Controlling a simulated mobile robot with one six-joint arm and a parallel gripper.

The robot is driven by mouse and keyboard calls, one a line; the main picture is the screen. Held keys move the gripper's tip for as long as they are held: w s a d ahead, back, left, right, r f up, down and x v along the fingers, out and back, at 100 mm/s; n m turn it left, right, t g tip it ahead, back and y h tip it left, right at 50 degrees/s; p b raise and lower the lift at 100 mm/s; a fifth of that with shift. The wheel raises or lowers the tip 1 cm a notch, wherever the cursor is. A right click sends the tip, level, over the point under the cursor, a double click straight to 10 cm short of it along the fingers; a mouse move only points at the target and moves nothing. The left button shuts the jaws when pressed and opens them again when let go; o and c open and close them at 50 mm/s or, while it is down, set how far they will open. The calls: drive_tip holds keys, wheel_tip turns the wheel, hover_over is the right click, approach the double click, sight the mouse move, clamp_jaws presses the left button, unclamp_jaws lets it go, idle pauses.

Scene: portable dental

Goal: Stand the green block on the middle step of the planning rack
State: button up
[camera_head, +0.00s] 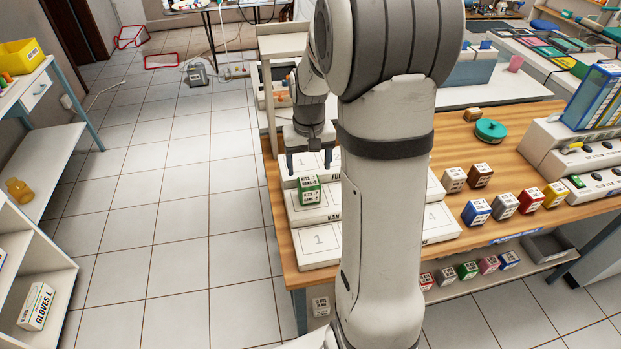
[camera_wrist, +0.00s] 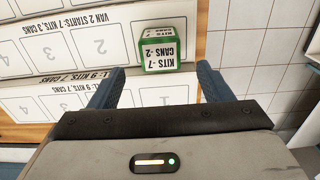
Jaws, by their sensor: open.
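The green block (camera_head: 309,190), with a white label, stands at the left end of the middle step of the white planning rack (camera_head: 318,238). In the wrist view the green block (camera_wrist: 158,50) sits at the end of a numbered row, just beyond my fingertips, and looks upright. My gripper (camera_head: 310,161) is open and empty, above the rack's upper step and behind the block. In the wrist view the gripper's fingers (camera_wrist: 160,74) are spread wider than the block, with a gap between them. My arm hides the middle of the rack.
Right of the rack, several coloured blocks stand on the wooden table, among them a blue block (camera_head: 476,212) and a yellow block (camera_head: 554,194). A teal round object (camera_head: 490,131) lies behind them. More blocks stand on a lower shelf (camera_head: 480,281). Tiled floor is open to the left.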

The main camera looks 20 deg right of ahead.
sight(309, 182)
drive_tip(key=s+a+r+n+t, duration=0.1)
drive_tip(key=s+a+r+t, duration=0.1)
drive_tip(key=s+a+r, duration=0.55)
drive_tip(key=s+a+r+n+t, duration=0.1)
drive_tip(key=s+a+r, duration=0.1)
drive_tip(key=s, duration=0.9)
drive_tip(key=shift+s, duration=0.3)
